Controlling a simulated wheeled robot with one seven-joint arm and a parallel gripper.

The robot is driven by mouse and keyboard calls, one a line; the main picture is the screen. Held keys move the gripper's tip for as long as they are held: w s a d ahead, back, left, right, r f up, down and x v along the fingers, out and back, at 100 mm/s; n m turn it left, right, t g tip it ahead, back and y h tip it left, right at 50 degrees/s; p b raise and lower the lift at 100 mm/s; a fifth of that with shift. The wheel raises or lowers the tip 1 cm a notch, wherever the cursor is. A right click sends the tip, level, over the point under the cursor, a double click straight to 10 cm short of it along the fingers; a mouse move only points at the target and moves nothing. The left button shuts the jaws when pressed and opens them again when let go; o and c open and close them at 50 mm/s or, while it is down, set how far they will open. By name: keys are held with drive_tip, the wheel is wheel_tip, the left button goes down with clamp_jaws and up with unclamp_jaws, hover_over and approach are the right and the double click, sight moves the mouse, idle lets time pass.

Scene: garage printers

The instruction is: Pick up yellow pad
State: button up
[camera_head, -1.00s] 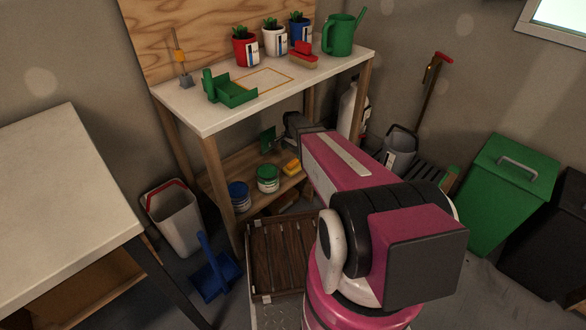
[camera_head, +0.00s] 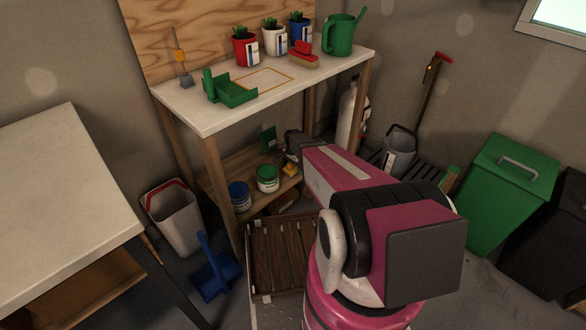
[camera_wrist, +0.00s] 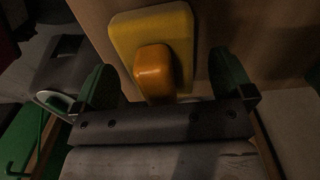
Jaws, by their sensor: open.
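The yellow pad (camera_wrist: 180,27) lies on the wooden lower shelf, with an orange block-like handle (camera_wrist: 153,66) standing up from it, in the wrist view. In the head view the yellow pad (camera_head: 291,170) is small and partly hidden behind my arm's end. My gripper (camera_wrist: 168,85) is open, its two green fingers left and right of the orange handle, apart from it. The fingertips point toward the pad. In the head view my gripper (camera_head: 287,152) is at the lower shelf, beside the pad, its fingers too small to tell apart clearly.
Two paint cans, one blue (camera_head: 239,196) and one green (camera_head: 267,178), stand on the lower shelf (camera_head: 222,165) left of the pad. The white tabletop (camera_head: 210,118) lies above the shelf. A dark wooden slatted item (camera_head: 275,255) lies in front.

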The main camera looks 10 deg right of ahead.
drive_tip(key=shift+c, duration=0.3)
drive_tip(key=c, duration=1)
drive_tip(key=shift+o, duration=0.2)
wheel_tip(320, 180, up, 10)
drive_tip(key=shift+r, duration=0.1)
drive_tip(key=o, duration=0.4)
drive_tip(key=c, duration=0.3)
drive_tip(key=shift+s, duration=0.1)
